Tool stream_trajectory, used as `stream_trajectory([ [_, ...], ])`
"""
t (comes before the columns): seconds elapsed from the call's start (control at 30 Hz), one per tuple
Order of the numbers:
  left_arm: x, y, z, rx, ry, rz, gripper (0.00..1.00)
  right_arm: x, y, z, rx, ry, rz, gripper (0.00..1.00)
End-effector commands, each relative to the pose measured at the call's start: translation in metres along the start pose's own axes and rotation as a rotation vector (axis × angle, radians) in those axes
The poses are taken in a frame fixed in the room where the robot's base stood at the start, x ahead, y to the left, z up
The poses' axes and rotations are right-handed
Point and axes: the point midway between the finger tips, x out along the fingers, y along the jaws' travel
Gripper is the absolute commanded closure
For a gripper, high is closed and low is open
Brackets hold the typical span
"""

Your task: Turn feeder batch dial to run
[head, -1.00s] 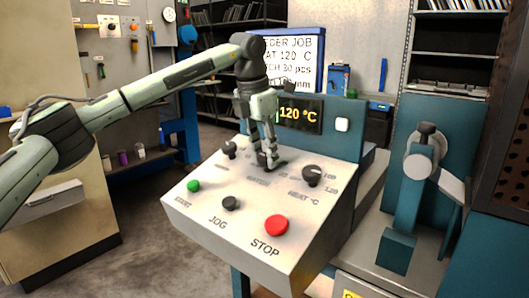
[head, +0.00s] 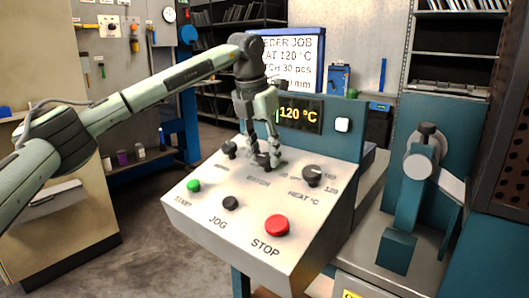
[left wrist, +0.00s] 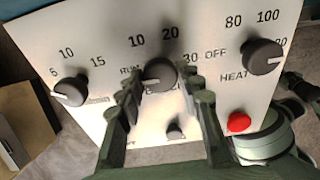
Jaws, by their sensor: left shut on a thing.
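The dark round feeder batch dial (left wrist: 160,75) is the middle one of three on the sloping control panel, with 10, 20, 30 and RUN printed around it. My left gripper (left wrist: 161,88) is shut on it from above, one finger on each side. I cannot tell which mark the dial points to.
On the panel (head: 295,225), a left dial (head: 229,149), the heat dial (head: 312,174), a green start button (head: 193,186), the jog knob (head: 230,203) and the red stop button (head: 276,225) stand close by. The display (head: 300,115) reads 120 °C. A teal press (head: 408,205) stands right.

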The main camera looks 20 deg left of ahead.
Motion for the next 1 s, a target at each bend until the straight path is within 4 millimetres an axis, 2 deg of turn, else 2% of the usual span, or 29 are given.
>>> stream_trajectory([
  [0.03,-0.002,0.000,0.001,-0.002,-0.006,0.000,0.93,0.000,0.000,0.000,0.000,0.000,0.000,1.00],
  [0.07,-0.002,0.000,0.001,-0.002,-0.006,0.000,0.62,0.000,0.000,0.000,0.000,0.001,0.000,1.00],
  [0.2,-0.001,0.000,0.001,-0.001,-0.004,0.000,0.45,0.000,0.000,0.000,0.000,0.001,0.000,1.00],
  [0.47,-0.001,0.000,0.001,0.000,-0.002,0.000,0.44,0.000,0.001,0.000,-0.001,0.000,0.001,1.00],
  [0.6,-0.008,0.000,0.001,0.000,-0.003,0.000,0.44,0.001,0.001,0.001,-0.001,-0.002,0.002,1.00],
  [0.77,-0.035,0.000,0.001,0.000,-0.005,0.001,0.44,0.000,0.001,0.000,-0.001,-0.001,0.001,1.00],
  [1.0,-0.086,0.000,0.001,-0.001,-0.006,0.001,0.44,0.000,0.000,0.000,0.000,0.000,0.001,1.00],
])
